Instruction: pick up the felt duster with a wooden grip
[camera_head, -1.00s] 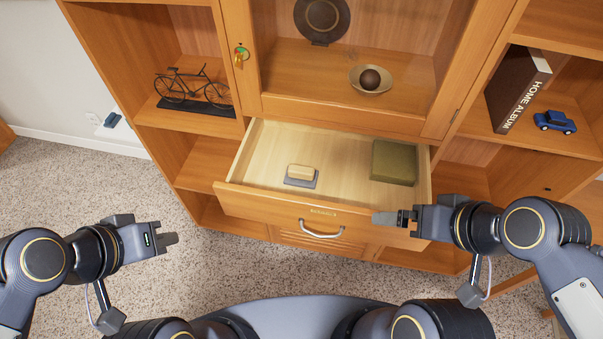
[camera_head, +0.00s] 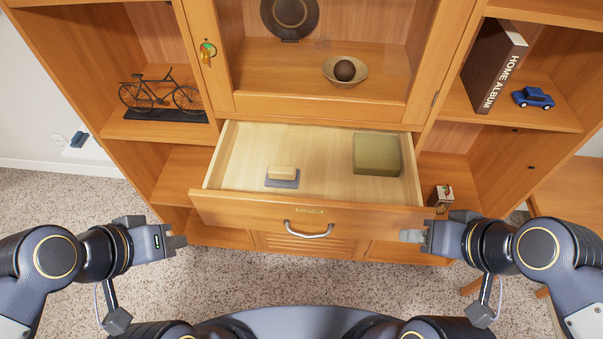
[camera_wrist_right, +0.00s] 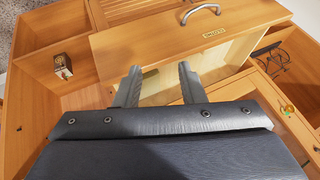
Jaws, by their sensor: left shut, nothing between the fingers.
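The felt duster (camera_head: 282,176), a pale wooden grip on a grey felt base, lies flat in the left part of the open drawer (camera_head: 330,147). It is not visible in the right wrist view. My left gripper (camera_head: 178,241) is shut and empty, left of the drawer front and apart from the duster. My right gripper (camera_head: 411,236) is at the right end of the drawer front, well away from the duster. In the right wrist view its two fingers (camera_wrist_right: 160,88) stand apart with nothing held, over the drawer's edge.
A green box (camera_head: 377,154) lies in the drawer's right part. The drawer front has a metal handle (camera_head: 309,230). A small box (camera_head: 440,197) stands on the lower shelf to the right. Above are a bowl with a dark ball (camera_head: 345,71), a bicycle model (camera_head: 160,98) and a blue car (camera_head: 533,98).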

